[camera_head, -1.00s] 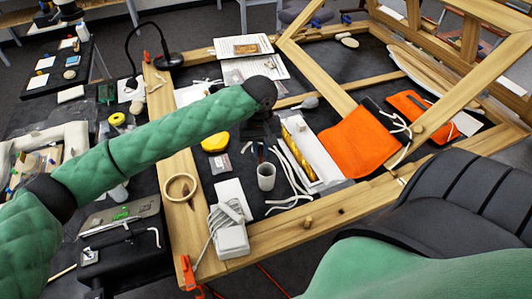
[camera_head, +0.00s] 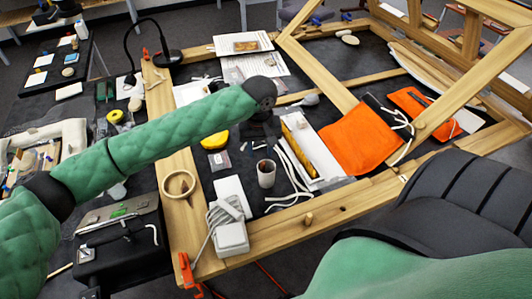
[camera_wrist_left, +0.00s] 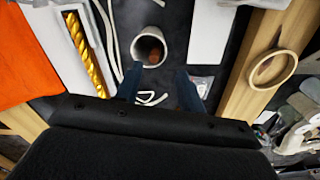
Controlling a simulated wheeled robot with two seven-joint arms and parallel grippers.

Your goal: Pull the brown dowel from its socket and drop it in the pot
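The pot (camera_head: 266,178) is a small white cup standing on the dark table inside the wooden frame. In the left wrist view the pot (camera_wrist_left: 135,50) shows its open mouth, with a brown object inside, which looks like the brown dowel (camera_wrist_left: 150,52); only its end shows. My left gripper (camera_head: 262,145) is just above and behind the pot. In the left wrist view its two dark fingers (camera_wrist_left: 160,88) are apart with nothing between them. A short wooden peg (camera_head: 308,219) stands on the front beam. My right gripper is out of view.
A white tray with a gilt strip (camera_head: 305,150) and white cords lie right of the pot. A white block with cord (camera_head: 231,238) is in front, an orange cloth (camera_head: 358,147) to the right.

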